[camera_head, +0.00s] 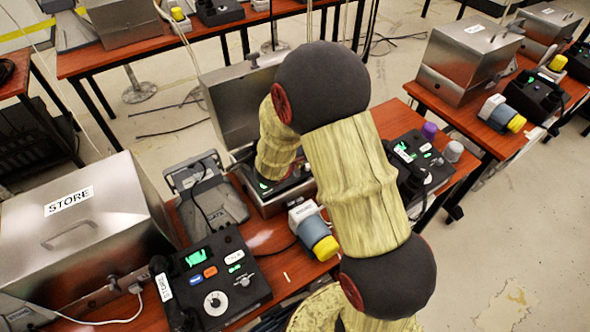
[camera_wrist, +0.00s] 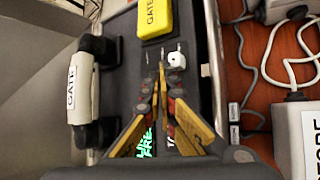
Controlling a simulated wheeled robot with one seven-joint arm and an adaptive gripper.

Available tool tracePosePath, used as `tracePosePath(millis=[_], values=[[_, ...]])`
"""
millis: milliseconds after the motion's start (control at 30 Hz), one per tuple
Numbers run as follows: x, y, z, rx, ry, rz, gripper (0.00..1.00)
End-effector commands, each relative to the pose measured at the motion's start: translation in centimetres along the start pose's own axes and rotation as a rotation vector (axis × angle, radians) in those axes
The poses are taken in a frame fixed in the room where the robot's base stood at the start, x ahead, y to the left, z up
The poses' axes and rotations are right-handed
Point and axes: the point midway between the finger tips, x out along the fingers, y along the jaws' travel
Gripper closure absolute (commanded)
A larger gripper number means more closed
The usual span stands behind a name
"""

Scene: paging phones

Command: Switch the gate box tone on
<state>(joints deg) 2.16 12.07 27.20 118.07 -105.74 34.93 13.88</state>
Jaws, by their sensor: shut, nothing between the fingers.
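The gate box is a dark panel (camera_wrist: 203,85) in the wrist view, with a white handset (camera_wrist: 82,88) labelled GATE along its left. On it are a yellow block (camera_wrist: 155,18) labelled GATE, a white knob (camera_wrist: 176,60) and thin metal levers (camera_wrist: 162,52). A green-lit display (camera_wrist: 146,145) and a white label starting "TO" show partly behind my fingers. My gripper (camera_wrist: 160,74) is shut and empty, its tips over the panel just below the levers; I cannot tell if they touch. In the head view my arm mostly hides the box, whose green light (camera_head: 264,186) shows.
An open steel cover (camera_head: 238,105) stands behind the box. A closed STORE case (camera_head: 85,225) and STORE phone (camera_head: 215,280) are at left front.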

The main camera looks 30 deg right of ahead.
Motion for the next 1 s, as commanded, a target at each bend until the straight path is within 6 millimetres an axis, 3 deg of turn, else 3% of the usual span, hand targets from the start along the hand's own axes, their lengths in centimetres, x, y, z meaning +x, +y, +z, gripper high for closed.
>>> tracePosePath(millis=[1000], values=[[0.6, -0.46, -0.44, 0.0, 0.0, 0.0, 1.0]])
